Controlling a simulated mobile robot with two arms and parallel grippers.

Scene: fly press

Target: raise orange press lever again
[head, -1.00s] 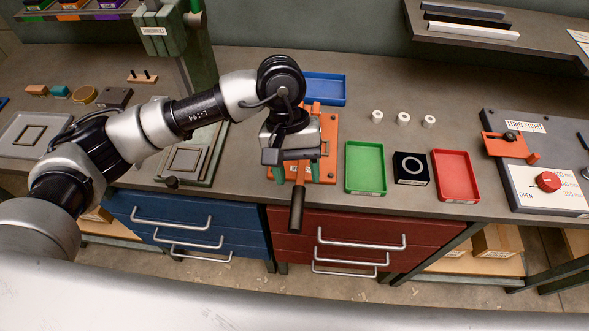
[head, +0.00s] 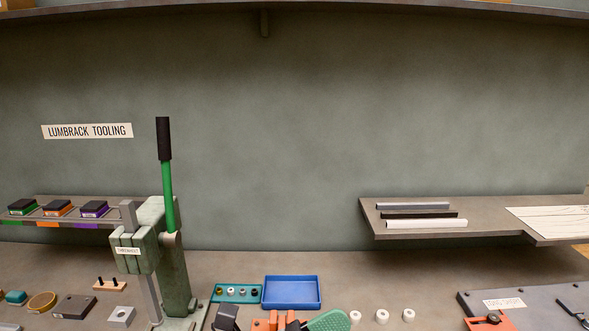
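The orange press (head: 272,323) shows only as a few orange parts at the bottom edge of the head view, in front of the blue tray. Its lever and dark handle cannot be made out. A dark block (head: 225,318) and a green textured piece (head: 328,321) stick up at the bottom edge on either side of the orange parts. They may be parts of my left gripper, but I cannot tell. No arm link shows clearly, and my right gripper is out of view.
A green press (head: 172,270) stands left with its green lever (head: 168,195) upright. A blue tray (head: 292,293), a teal rack (head: 237,294) and three white rings (head: 382,316) sit on the bench. A wall shelf (head: 370,222) juts out at right.

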